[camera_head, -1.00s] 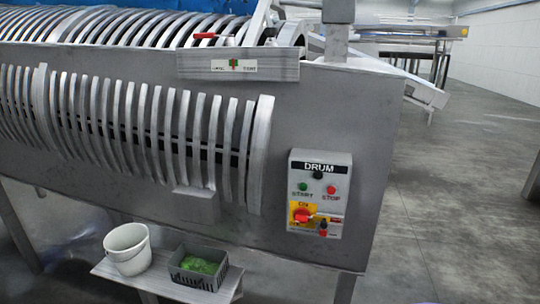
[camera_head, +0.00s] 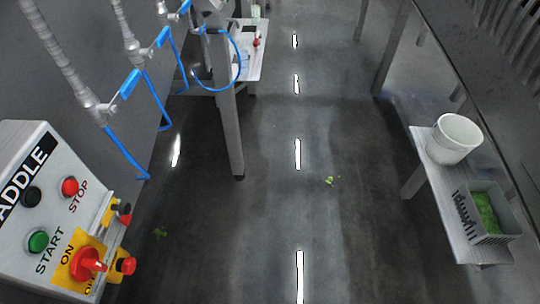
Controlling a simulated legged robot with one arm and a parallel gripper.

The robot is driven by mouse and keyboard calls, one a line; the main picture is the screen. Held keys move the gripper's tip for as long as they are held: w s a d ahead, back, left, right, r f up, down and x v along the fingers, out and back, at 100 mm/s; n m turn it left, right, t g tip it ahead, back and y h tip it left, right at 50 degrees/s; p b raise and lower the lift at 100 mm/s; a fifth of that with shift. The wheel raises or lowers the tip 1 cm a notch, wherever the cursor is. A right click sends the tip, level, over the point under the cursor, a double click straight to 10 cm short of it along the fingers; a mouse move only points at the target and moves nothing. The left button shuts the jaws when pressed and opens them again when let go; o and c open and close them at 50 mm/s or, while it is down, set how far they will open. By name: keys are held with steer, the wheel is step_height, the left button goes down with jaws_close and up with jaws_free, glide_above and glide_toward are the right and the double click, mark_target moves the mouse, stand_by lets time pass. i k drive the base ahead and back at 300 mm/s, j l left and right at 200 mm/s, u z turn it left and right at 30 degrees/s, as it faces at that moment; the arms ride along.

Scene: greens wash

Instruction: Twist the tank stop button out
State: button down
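A grey control box (camera_head: 70,150) fills the lower left, cut by the picture's left edge. Its label reads "ADDLE", with the start cut off; I see no "TANK" label. Its face has a black button (camera_head: 32,196), a red STOP button (camera_head: 70,187), a green START button (camera_head: 38,241) and a red rotary switch (camera_head: 86,264) on a yellow ON/OFF plate. On its right side are a red mushroom button (camera_head: 126,265) with yellow behind it and a smaller black and red fitting (camera_head: 121,215). I cannot tell whether the mushroom button is pressed in. My gripper is not in view.
Blue hoses (camera_head: 155,97) and grey pipes hang along the left wall. A small table (camera_head: 250,62) stands beyond. On the right, a low bench (camera_head: 452,215) bears a white bucket (camera_head: 453,138) and a grey crate (camera_head: 488,238) of greens. The wet aisle floor (camera_head: 265,200) between is mostly clear.

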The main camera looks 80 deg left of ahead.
mark_target(126, 263)
steer(key=u, duration=1.1)
steer(key=l+u, duration=0.1)
steer(key=u, duration=0.45)
steer(key=i+u, duration=0.1)
steer(key=u, duration=1)
steer(key=l+u, duration=0.1)
steer(key=u, duration=1.5)
steer(key=k+l, duration=0.05)
